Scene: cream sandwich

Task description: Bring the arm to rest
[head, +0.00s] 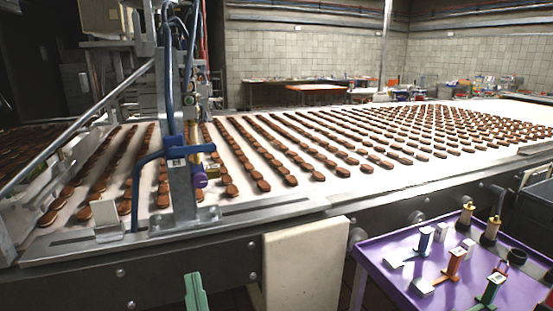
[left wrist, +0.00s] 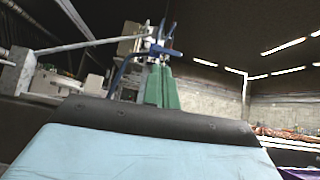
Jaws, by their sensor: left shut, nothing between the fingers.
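My left gripper (head: 195,291) shows as green fingers at the bottom of the head view, in front of the dark side of the conveyor. Its green fingers are together in the left wrist view (left wrist: 161,86), with nothing between them. The rest of my left arm is out of the head view. My right gripper is in neither view.
A long conveyor (head: 290,207) carries rows of brown round biscuits. A metal post with blue tubing (head: 181,150) stands at its near left. A purple tray (head: 385,262) at the lower right holds blue, orange and green tools and small bottles. A pale panel (head: 300,265) hangs below the conveyor edge.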

